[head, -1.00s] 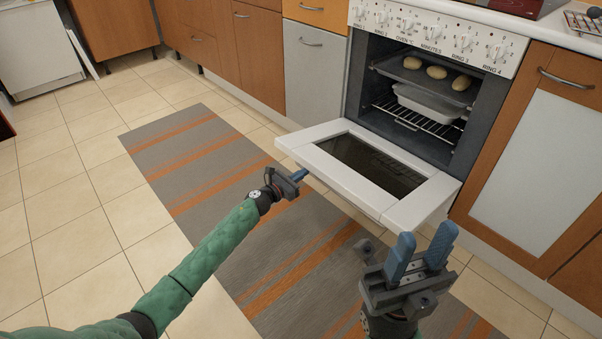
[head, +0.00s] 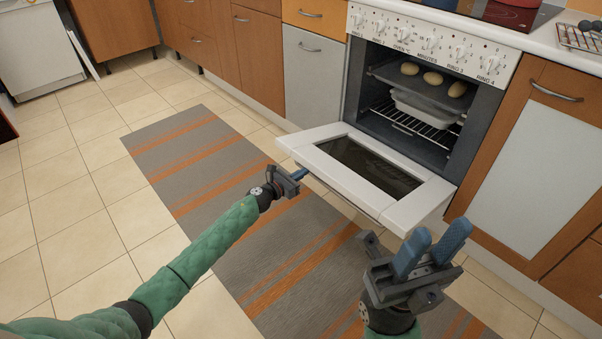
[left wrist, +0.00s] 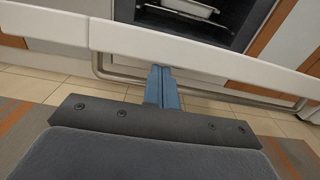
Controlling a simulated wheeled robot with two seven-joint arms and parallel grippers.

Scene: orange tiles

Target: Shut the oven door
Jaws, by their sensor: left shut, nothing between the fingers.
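The white oven door (head: 322,165) hangs open, lowered to about level, with a dark glass window in its middle. It also shows in the left wrist view (left wrist: 210,58), with its bar handle (left wrist: 120,77) below the edge. The oven (head: 410,105) behind it is open. My left gripper (head: 302,173) is shut and empty, its fingertips at or just under the door's outer edge near the left corner; in the left wrist view its fingers (left wrist: 161,88) overlap the handle. I cannot tell whether they touch. My right gripper (head: 432,250) is open, in front of the door's right corner.
Inside the oven, a tray with several buns (head: 432,78) sits above a rack holding a white dish (head: 420,108). Cabinets flank the oven. A grey and orange striped rug (head: 200,165) covers the floor in front, which is otherwise clear.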

